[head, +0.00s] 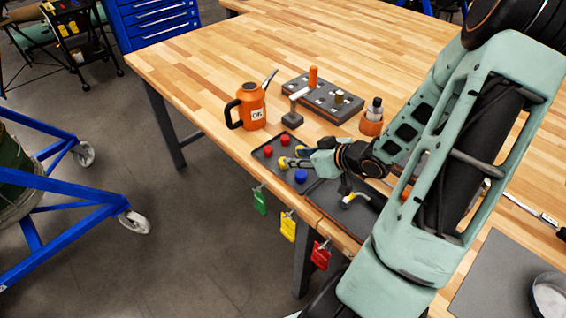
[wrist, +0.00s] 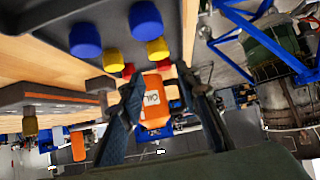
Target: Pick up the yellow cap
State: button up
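Two yellow caps stand on the dark tray (head: 262,160) in the head view, one at the near side (head: 283,162) and one farther back (head: 300,149). Both also show in the wrist view, a right one (wrist: 158,50) and a left one (wrist: 113,61). My gripper (head: 302,158) is low over the tray, close beside the yellow caps. In the wrist view its two fingers (wrist: 158,78) are spread apart with no cap held between them. I cannot tell whether a finger touches a cap.
Red caps (head: 268,151) and a blue cap (head: 300,176) share the tray; the wrist view shows two blue caps (wrist: 146,20). An orange oil can (head: 252,108) and a dark block with tools (head: 325,97) stand behind. Coloured tags (head: 288,226) hang at the bench edge.

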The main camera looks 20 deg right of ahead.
jog(key=x, duration=0.3)
jog(key=shift+s+f, duration=0.1)
jog(key=w+f, duration=0.1)
jog(key=w+a+f+b, duration=0.1)
jog(key=f, duration=0.1)
jog(key=shift+w, duration=0.15)
jog(key=shift+w+a+f, duration=0.2)
jog(key=shift+w+f, duration=0.15)
jog(key=shift+w, duration=0.1)
jog(key=c, duration=0.6)
